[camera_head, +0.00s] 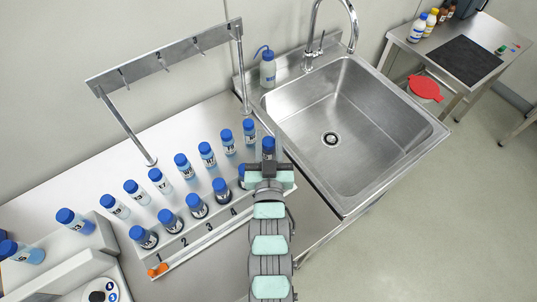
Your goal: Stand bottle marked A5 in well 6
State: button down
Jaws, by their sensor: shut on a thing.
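My gripper (268,168) is shut on a blue-capped bottle (268,149) at the right end of the white rack (200,243). The bottle looks about upright; its label is too small to read. I cannot tell whether it is in a well or above one. Several blue-capped bottles stand in the rack's row, and one (242,172) is partly hidden beside my gripper. The numbers 2, 3 and 4 show on the rack's front. My gripper and arm hide the right part, where well 6 appears to be.
Behind the rack stands a diagonal row of several blue-capped bottles (182,165). A metal hook rail (165,58) rises behind them. A steel sink (345,125) lies to the right, with a wash bottle (267,68) at its back corner. White equipment (75,265) stands at lower left.

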aim_at(269, 158)
jog(key=shift+f, duration=2.9)
jog(key=shift+f, duration=0.1)
jog(key=c, duration=1.1)
grip_release()
jog(key=shift+o, duration=0.2)
jog(key=s, duration=1.2)
